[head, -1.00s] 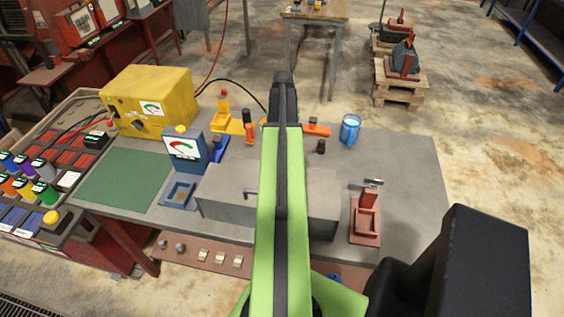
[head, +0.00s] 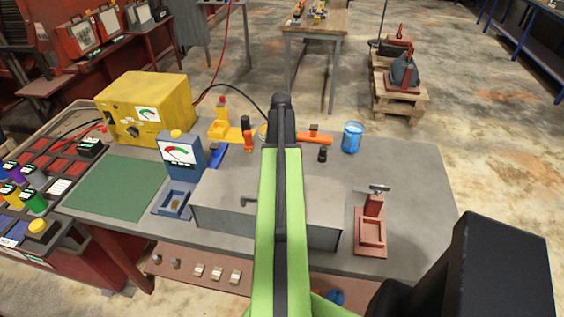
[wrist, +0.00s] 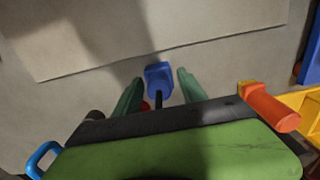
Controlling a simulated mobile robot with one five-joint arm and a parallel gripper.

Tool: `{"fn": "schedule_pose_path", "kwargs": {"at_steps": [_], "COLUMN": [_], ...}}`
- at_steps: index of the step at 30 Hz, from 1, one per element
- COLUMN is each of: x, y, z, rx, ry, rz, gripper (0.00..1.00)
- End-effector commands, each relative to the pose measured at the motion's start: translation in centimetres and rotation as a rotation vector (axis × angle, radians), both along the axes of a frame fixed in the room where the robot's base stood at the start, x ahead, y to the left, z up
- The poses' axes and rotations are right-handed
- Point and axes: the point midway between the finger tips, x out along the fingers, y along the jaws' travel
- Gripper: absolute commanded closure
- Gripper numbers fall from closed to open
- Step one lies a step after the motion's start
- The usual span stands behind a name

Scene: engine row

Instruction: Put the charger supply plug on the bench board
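In the wrist view, a small blue block-like plug (wrist: 158,74) with a dark stem sits between the two green fingers of my gripper (wrist: 158,88). Gaps show on both sides of it, so the fingers look apart from it. I cannot tell whether it rests on the surface below. In the head view, my arm hides the plug and fingertips. A yellow charger box (head: 147,108) with a dial stands at the bench's back left, and a black cable runs from it behind my arm. A brown board (head: 185,283) with several small fittings runs along the bench's front.
A grey box (head: 225,210) stands under my arm. A blue meter (head: 180,155), a green mat (head: 115,188), a yellow holder (head: 220,130), a blue mug (head: 352,137) and a red stand (head: 371,230) are around it. Bare bench lies at the right.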

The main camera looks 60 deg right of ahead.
Motion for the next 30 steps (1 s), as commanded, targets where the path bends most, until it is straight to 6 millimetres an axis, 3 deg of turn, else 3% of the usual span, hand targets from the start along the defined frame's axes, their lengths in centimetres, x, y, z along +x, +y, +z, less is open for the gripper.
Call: {"fn": "schedule_pose_path", "kwargs": {"at_steps": [1,11,22,30], "x": [0.0,0.0,0.0,0.1], "y": [0.0,0.0,0.0,0.0], "z": [0.0,0.0,0.6,4.2], "rx": [0.000,0.000,0.000,0.000], "ry": [0.000,0.000,0.000,0.000], "rz": [0.000,0.001,0.001,0.001], "gripper": [0.59,1.00,1.00,1.00]}}
